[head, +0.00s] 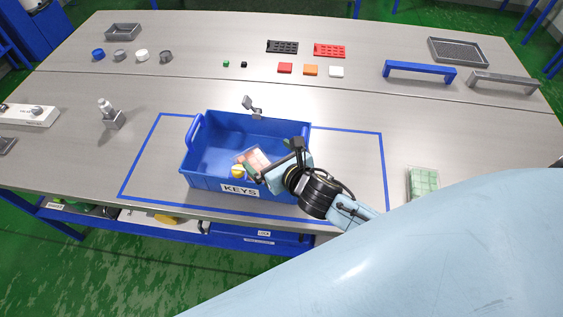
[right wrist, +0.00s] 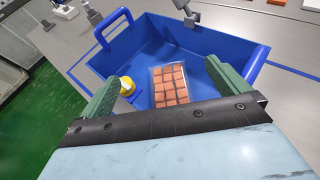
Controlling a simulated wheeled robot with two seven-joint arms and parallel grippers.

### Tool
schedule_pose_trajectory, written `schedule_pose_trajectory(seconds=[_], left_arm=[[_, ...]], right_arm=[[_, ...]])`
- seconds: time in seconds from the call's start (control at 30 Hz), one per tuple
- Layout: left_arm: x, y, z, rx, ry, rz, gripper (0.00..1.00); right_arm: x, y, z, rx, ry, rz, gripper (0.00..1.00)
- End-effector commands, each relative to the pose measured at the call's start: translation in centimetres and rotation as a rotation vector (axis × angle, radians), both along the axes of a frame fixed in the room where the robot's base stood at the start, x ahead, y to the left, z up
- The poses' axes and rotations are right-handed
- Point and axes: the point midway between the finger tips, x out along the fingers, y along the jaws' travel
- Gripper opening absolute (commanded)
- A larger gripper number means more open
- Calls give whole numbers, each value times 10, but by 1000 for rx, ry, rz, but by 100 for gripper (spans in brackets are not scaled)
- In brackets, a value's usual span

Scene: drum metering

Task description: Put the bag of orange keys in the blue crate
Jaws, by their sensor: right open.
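The blue crate (head: 215,122), labelled KEYS, stands on the table inside a blue outline. The clear bag of orange keys (head: 251,158) is inside it; it also shows in the right wrist view (right wrist: 170,88). The bag appears to lie on the crate floor, partly hidden by my gripper. My right gripper (head: 268,163) reaches over the crate's front right part. Its green fingers are spread apart on either side of the bag in the right wrist view, with nothing visibly clamped. My left gripper is not in view.
A yellow round piece (head: 238,171) is in the crate beside the bag. A grey bracket-like piece (head: 252,106) is at the crate's back rim. A bag of green keys (head: 423,182) lies to the right. Loose caps, blocks and a blue handle (head: 420,69) are farther back.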

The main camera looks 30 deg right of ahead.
Motion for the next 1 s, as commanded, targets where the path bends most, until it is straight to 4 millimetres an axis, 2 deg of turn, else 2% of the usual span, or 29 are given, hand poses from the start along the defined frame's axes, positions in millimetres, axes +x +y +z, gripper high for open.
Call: schedule_pose_trajectory(seconds=[0.1, 0.3, 0.5, 1.0], left_arm=[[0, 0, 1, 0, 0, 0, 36], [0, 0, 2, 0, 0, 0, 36], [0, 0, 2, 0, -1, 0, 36], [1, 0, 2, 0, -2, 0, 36]], right_arm=[[-23, -3, 9, -2, 1, 2, 100], [-46, -7, 18, -1, 1, 0, 100], [-52, -8, 22, -1, 0, -1, 100], [-52, -7, 22, 0, -1, -1, 100]])
